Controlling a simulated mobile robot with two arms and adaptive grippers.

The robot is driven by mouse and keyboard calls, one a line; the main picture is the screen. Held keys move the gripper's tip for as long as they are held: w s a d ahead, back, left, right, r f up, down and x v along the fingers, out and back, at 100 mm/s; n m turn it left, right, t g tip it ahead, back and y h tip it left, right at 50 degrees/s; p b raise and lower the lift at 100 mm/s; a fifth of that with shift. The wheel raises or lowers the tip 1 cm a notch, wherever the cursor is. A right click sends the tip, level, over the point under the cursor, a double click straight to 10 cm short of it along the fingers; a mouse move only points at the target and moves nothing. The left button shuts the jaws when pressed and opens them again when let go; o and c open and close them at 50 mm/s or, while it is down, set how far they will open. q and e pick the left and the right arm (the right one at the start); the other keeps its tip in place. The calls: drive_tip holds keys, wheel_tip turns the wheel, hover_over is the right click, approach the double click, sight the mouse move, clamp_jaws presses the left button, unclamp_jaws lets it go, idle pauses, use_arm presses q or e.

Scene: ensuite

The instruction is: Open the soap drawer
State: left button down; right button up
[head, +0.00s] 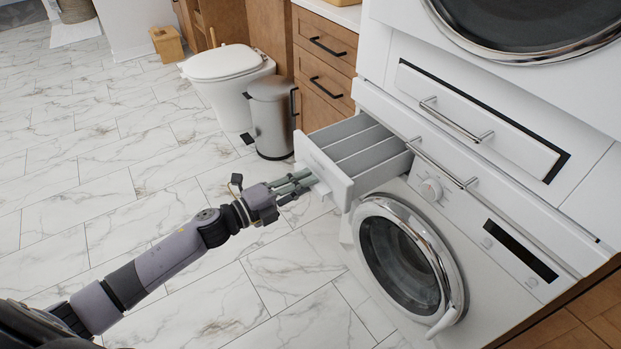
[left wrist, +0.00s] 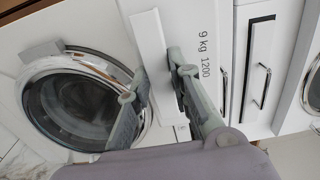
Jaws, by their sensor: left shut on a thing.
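The soap drawer (head: 322,162) is a white-fronted drawer with grey compartments inside. It stands well pulled out from the upper left of the washing machine (head: 480,237). My left gripper (head: 308,180) reaches in from the left and is shut on the drawer's front. In the left wrist view the fingers of the left gripper (left wrist: 158,65) are at the white front of the soap drawer (left wrist: 150,42), which partly hides between them. The exact grip point is hidden. My right gripper is not in view.
The round washer door (head: 405,262) is below the drawer. A metal bin (head: 272,118) and a toilet (head: 225,75) stand behind it, beside a wooden cabinet (head: 325,58). A second machine (head: 590,70) is above. The marble-tiled floor (head: 90,170) on the left is clear.

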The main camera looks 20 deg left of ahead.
use_arm(q)
drive_tip(key=shift+s+a+f, duration=0.4)
drive_tip(key=shift+s+f, duration=0.05)
drive_tip(key=shift+s, duration=0.25)
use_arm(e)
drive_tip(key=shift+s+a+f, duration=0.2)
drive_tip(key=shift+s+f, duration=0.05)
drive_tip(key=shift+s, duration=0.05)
use_arm(q)
drive_tip(key=c, duration=1.7)
unclamp_jaws()
drive_tip(key=shift+o, duration=0.9)
drive_tip(key=shift+w+r, duration=0.1)
drive_tip(key=shift+w, duration=0.05)
drive_tip(key=shift+r, duration=0.1)
drive_tip(key=v, duration=1.2)
